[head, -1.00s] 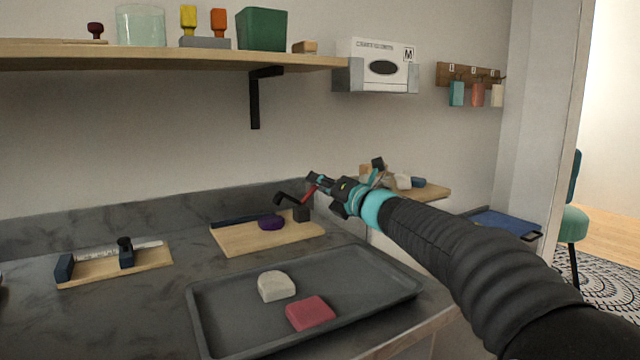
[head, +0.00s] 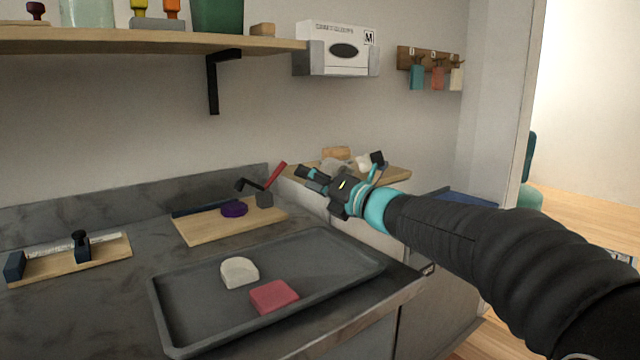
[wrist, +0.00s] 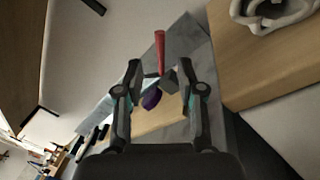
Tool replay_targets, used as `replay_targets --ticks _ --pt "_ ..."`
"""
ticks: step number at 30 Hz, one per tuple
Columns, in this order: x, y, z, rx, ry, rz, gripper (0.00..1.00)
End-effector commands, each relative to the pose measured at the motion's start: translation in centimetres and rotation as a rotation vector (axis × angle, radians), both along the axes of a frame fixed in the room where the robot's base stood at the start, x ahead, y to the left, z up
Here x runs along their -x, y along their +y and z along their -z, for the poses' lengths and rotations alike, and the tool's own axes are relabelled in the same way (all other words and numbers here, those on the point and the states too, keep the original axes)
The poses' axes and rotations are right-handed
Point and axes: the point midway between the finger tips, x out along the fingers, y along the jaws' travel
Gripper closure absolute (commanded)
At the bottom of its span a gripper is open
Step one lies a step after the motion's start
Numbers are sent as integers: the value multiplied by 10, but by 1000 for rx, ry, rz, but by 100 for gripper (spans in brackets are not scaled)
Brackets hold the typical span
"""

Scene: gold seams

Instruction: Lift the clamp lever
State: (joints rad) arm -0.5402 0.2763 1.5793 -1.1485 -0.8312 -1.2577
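The clamp has a red lever (head: 275,176) that slants up to the right from a dark clamp body (head: 264,200) at the back right of a wooden board (head: 225,227). A black arm reaches left from it. A purple rounded piece (head: 234,209) lies on the board beside the clamp. My gripper (head: 305,174) is to the right of the lever in the head view, apart from it. In the wrist view my gripper (wrist: 158,72) is open and empty, and the red lever (wrist: 160,50) shows beyond and between its fingertips.
A dark tray (head: 335,252) with a white piece (head: 239,272) and a pink block (head: 274,297) is in front. A wooden fixture (head: 105,258) stands at left. A side shelf (head: 395,174) with pale items lies behind my gripper. A wall shelf (head: 130,42) hangs above.

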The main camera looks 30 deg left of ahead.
Motion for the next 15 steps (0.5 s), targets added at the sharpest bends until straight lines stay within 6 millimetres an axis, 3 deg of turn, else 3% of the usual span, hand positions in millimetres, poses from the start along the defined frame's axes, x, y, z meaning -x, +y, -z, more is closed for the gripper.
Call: replay_targets --ticks 6,15 --pt "6 -21 2 1 -1 1 62" --pt "7 -25 3 0 -1 0 62"
